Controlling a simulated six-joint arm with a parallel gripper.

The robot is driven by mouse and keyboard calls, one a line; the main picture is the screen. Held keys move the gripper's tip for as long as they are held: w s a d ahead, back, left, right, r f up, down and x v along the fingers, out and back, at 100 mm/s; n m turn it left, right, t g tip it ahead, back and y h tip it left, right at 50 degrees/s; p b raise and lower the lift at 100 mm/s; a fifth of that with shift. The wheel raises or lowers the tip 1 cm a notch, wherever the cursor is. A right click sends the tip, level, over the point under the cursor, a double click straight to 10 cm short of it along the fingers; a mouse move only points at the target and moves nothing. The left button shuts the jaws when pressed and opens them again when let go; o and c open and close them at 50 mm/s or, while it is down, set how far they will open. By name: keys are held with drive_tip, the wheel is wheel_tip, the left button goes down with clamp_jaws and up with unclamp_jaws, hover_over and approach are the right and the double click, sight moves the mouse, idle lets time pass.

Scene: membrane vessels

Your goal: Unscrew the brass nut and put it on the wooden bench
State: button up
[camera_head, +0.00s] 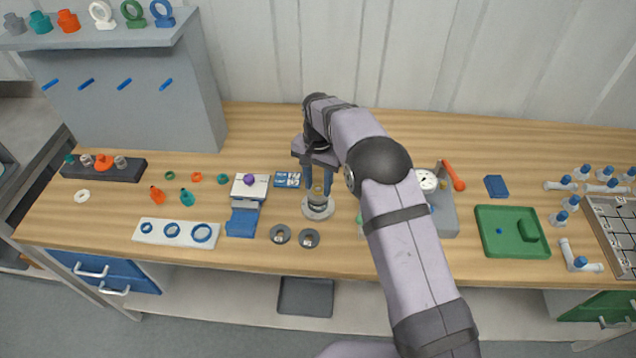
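A grey vessel with a round foot (318,208) stands upright on the wooden bench (380,262), left of my arm. A small brass-coloured part, which looks like the brass nut (318,191), shows at the top of the vessel. My gripper (318,190) points down over it, with one blue finger on each side of the brass part. Whether the fingers touch it is too small to tell. My wrist hides part of the view from above.
Two dark discs (294,237) lie in front of the vessel. A white-topped block with a purple knob (249,181) stands left. A grey block with a gauge (440,211) is right, partly behind my arm. A green tray (511,232) lies farther right. Bare bench lies between.

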clamp_jaws()
drive_tip(key=n+p, duration=0.1)
drive_tip(key=n, duration=1.2)
drive_tip(key=shift+r+n, duration=0.1)
drive_tip(key=shift+n, duration=0.3)
drive_tip(key=shift+r+p, duration=0.1)
drive_tip(key=shift+p, duration=0.2)
drive_tip(key=shift+r+p, duration=1.05)
drive_tip(key=shift+r, duration=0.55)
